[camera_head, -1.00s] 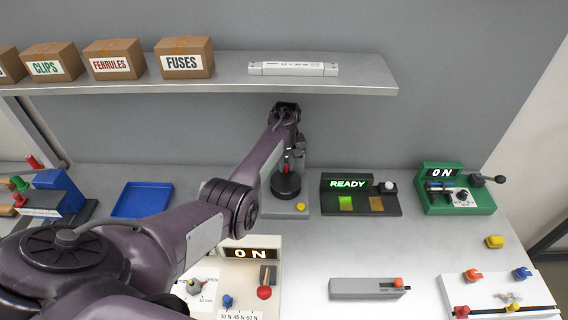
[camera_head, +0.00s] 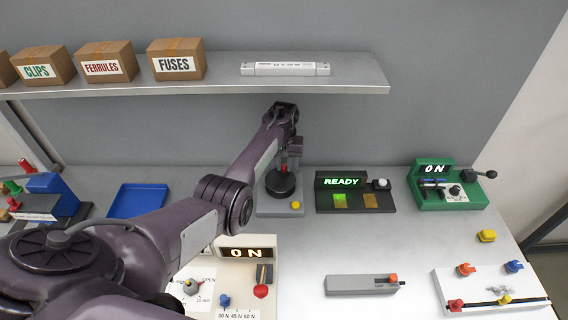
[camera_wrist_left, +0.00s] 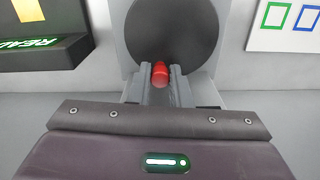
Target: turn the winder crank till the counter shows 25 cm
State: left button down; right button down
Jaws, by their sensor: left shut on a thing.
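The winder is a grey stand (camera_head: 266,210) with a dark round drum (camera_head: 281,188) and a yellow button (camera_head: 295,205). My left gripper (camera_head: 287,160) reaches over it from above and is shut on its red crank knob (camera_head: 284,168). In the left wrist view the red knob (camera_wrist_left: 160,72) sits between the two fingers, in front of the dark disc (camera_wrist_left: 172,30). I cannot see a counter reading in cm; my arm and gripper cover part of the winder. My right gripper is not in view.
A black READY box (camera_head: 356,204) stands close to the winder's right, and a green ON device (camera_head: 448,200) further right. A white ON panel (camera_head: 247,285) is in front, partly behind my arm. A blue tray (camera_head: 139,200) lies left. A shelf (camera_head: 220,88) overhangs behind.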

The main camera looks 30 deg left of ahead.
pick_arm(q)
jog(key=c, duration=1.6)
grip_release()
notch_tip(320, 180, up, 6)
jog(key=p, duration=0.5)
jog(key=shift+w+f+p, duration=0.1)
jog(key=shift+p, duration=0.2)
notch_tip(320, 180, up, 2)
jog(key=shift+r, duration=0.1)
